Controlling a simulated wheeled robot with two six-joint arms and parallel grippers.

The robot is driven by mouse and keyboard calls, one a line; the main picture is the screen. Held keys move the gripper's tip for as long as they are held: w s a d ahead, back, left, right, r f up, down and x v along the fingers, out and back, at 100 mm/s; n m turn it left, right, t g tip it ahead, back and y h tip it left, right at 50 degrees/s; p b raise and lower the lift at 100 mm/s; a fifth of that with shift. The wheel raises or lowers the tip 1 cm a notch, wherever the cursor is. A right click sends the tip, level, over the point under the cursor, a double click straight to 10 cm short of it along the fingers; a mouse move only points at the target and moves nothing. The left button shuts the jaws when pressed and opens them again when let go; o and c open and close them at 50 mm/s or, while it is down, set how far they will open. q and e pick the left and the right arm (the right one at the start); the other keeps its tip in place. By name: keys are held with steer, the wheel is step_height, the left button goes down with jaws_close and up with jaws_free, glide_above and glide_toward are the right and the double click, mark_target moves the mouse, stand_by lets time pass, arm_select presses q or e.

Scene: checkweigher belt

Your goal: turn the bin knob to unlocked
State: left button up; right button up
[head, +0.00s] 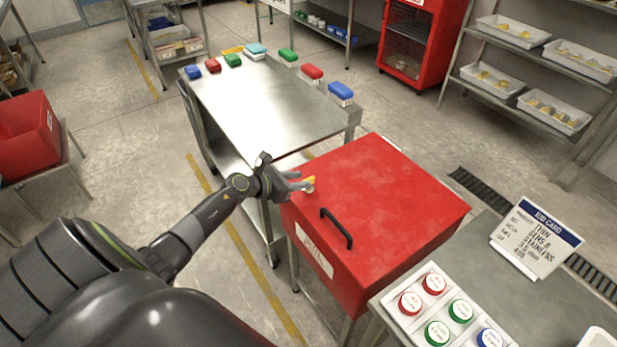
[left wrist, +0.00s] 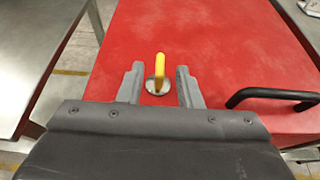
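The red bin (head: 385,215) stands at the centre right with its lid down and a black handle (head: 336,228) on top. The bin knob (head: 309,183) is a yellow lever on a round metal plate at the lid's left corner. In the left wrist view the knob (left wrist: 159,72) stands between the two fingers of my left gripper (left wrist: 158,85). There is a gap on each side of it, so the gripper is open around the knob and not touching it. In the head view my left gripper (head: 300,184) reaches the knob from the left. My right gripper is not in view.
A steel table (head: 265,100) with several coloured packs along its edges stands behind the bin. The black handle (left wrist: 270,97) lies right of my left gripper.

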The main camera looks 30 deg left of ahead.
mark_target(307, 179)
arm_select(q)
steer(key=shift+x, duration=2.1)
jaws_close()
